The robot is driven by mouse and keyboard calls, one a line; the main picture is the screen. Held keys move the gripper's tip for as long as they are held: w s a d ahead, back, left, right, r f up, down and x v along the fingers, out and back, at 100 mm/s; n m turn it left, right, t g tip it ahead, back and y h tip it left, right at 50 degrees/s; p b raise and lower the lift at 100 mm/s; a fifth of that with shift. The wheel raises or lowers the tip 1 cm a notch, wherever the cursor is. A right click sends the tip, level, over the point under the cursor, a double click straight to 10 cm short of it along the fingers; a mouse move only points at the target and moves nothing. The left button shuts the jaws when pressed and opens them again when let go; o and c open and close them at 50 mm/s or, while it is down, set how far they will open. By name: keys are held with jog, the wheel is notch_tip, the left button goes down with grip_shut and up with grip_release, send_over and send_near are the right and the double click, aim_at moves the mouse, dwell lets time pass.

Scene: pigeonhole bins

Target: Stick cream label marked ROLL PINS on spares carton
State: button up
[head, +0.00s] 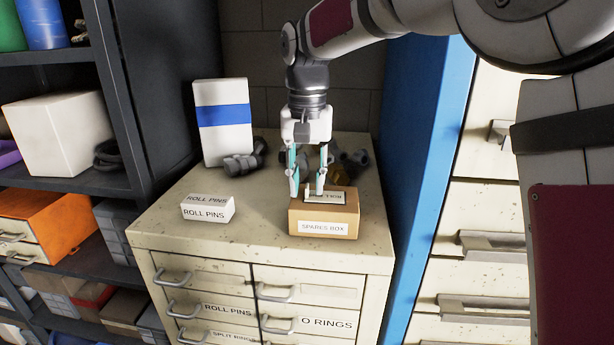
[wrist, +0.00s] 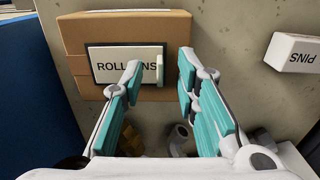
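The spares carton (head: 324,220), a small brown box marked SPARES BOX on its front, stands on the top of the drawer cabinet. It also shows in the wrist view (wrist: 180,32). The pale cream label marked ROLL PINS (wrist: 112,63) lies flat on the carton's top face, with a small raised white tab (wrist: 160,69) at one end. It shows in the head view, partly covered by a finger (head: 336,197). My gripper (head: 308,192) points down at the carton. Its teal-padded fingers (wrist: 160,64) are apart, one on each side of the tab, with a visible gap.
A small white box marked ROLL PINS (head: 207,209) stands to the left on the cabinet top (head: 262,235). Behind are a white box with a blue band (head: 224,125) and grey pipe fittings (head: 243,160). A blue panel (head: 430,150) rises on the right. Drawers below carry labels.

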notch_tip(320, 180, up, 12)
dwell(0.6)
jog(key=s+d+f+n+t+b, duration=0.1)
jog(key=s+d+f+t+b, duration=0.2)
jog(key=s+d, duration=0.7)
jog(key=s+d+f+t+b, duration=0.1)
jog(key=s+d+f, duration=0.1)
jog(key=s+f, duration=0.3)
jog(key=s+d+f+n+t+b, duration=0.1)
jog(key=s+d+f, duration=0.2)
jog(key=s+f, duration=0.3)
notch_tip(320, 180, down, 2)
jog(key=shift+d+t, duration=0.3)
jog(key=shift+d, duration=0.05)
